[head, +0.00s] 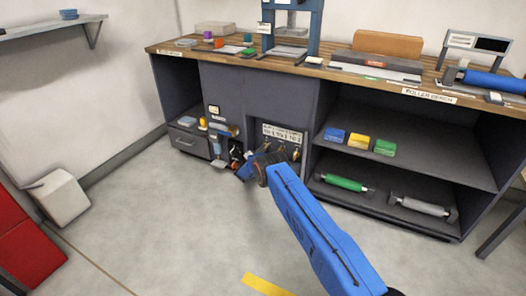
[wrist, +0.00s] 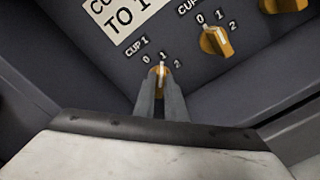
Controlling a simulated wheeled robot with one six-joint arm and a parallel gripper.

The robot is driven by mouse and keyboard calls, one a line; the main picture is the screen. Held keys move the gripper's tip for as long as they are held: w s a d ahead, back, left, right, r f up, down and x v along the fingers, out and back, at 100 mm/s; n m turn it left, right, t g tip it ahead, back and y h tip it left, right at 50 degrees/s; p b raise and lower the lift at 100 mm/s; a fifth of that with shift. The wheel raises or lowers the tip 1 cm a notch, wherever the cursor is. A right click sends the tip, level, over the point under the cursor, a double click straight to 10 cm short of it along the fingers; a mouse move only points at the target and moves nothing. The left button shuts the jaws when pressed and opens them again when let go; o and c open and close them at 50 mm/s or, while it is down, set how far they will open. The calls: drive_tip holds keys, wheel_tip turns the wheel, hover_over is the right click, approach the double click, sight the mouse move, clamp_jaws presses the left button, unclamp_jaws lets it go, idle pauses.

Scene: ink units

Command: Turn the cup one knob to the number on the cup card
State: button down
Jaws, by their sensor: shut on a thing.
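The cup one knob (wrist: 158,72) is a small orange dial with a white pointer, under the label CUP 1 and the marks 0, 1 and 2. Its pointer looks to be at or near the 1, though the fingers cover much of the knob. My gripper (wrist: 161,84) is shut on this knob, one finger on each side. The cup card (wrist: 122,20) is white and partly cut off by the picture's edge; its visible lower line reads "TO 1". In the head view my arm hides the gripper's contact with the knob.
The cup 2 knob (wrist: 216,42) sits to the right, with another orange knob (wrist: 285,4) beyond it. In the head view the knob panel (head: 283,133) is under the bench (head: 350,70), left of the open shelves (head: 430,155).

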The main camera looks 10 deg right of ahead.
drive_tip(key=c, duration=1.8)
unclamp_jaws()
drive_tip(key=v, duration=1.7)
drive_tip(key=shift+s+a, duration=0.15)
drive_tip(key=shift+s, duration=0.05)
